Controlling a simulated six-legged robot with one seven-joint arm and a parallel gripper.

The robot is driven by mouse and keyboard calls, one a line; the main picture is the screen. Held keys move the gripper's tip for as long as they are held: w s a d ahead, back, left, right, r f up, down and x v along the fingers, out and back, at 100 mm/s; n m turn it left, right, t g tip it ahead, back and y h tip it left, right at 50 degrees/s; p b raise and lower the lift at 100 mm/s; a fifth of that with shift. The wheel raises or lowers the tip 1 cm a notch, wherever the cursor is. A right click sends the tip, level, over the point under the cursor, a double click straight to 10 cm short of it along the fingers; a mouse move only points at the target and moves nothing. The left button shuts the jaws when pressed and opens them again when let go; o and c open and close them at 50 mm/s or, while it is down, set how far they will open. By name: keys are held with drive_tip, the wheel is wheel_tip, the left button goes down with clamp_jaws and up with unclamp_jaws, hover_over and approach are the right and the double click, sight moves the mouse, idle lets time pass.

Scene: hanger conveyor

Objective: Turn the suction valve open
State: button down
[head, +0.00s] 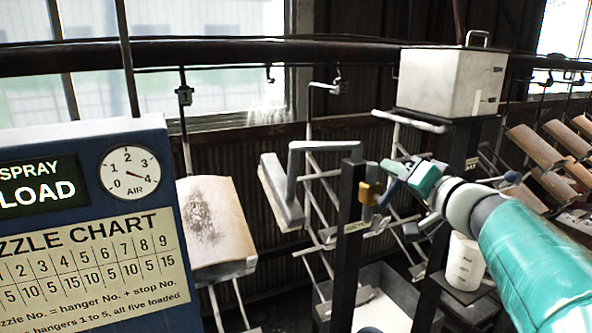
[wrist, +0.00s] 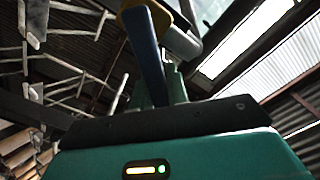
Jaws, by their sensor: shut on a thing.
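The valve (head: 370,192) has a yellow body on a dark upright post in the head view. Its yellow part (wrist: 155,16) also shows at the top of the wrist view. A flat blue lever (wrist: 144,48) runs down from it between my dark green fingers. My gripper (head: 404,173) is beside the valve, reaching in from the right. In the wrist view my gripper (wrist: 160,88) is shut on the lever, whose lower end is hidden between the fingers. How far the valve is turned I cannot tell.
A blue panel (head: 140,135) with a nozzle chart, an air gauge and a LOAD display stands at left. A white tank (head: 450,82) stands behind my arm, and a white cup (head: 463,262) sits below. Hangers with curved tiles (head: 215,225) hang from the overhead rail.

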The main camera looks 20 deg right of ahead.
drive_tip(key=shift+a+r+n, duration=0.2)
drive_tip(key=shift+n, duration=0.3)
drive_tip(key=c, duration=1.4)
unclamp_jaws()
drive_tip(key=shift+o, duration=0.2)
